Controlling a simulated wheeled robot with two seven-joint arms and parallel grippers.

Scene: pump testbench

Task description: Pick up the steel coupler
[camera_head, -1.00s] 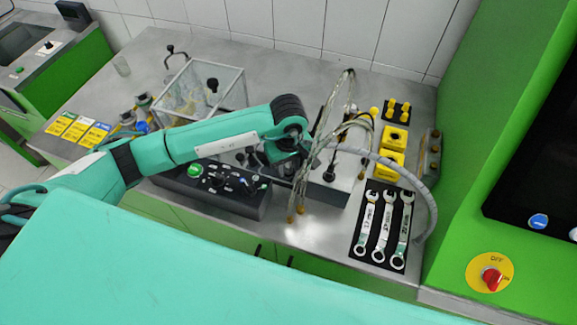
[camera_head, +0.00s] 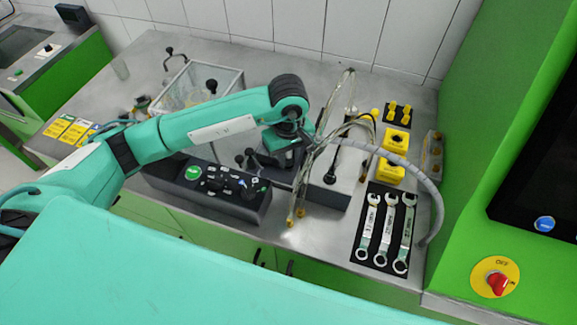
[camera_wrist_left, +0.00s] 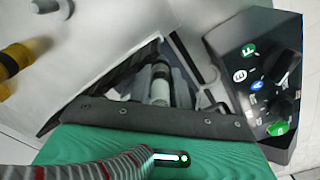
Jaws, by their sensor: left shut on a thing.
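The steel coupler appears to be the grey metallic cylinder (camera_wrist_left: 160,82) between my left gripper's fingers in the left wrist view. My left gripper (camera_wrist_left: 163,75) is shut on it. In the head view my left gripper (camera_head: 277,155) points down over the middle of the bench, just behind the black control box. The coupler cannot be made out there. My right gripper is not in view.
The black control box (camera_head: 212,190) with knobs stands close to the left gripper. Hanging clear hoses (camera_head: 312,165) and a grey hose (camera_head: 405,175) are to its right. Wrenches (camera_head: 386,230) lie on a black mat. A clear-walled tank (camera_head: 225,80) stands behind.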

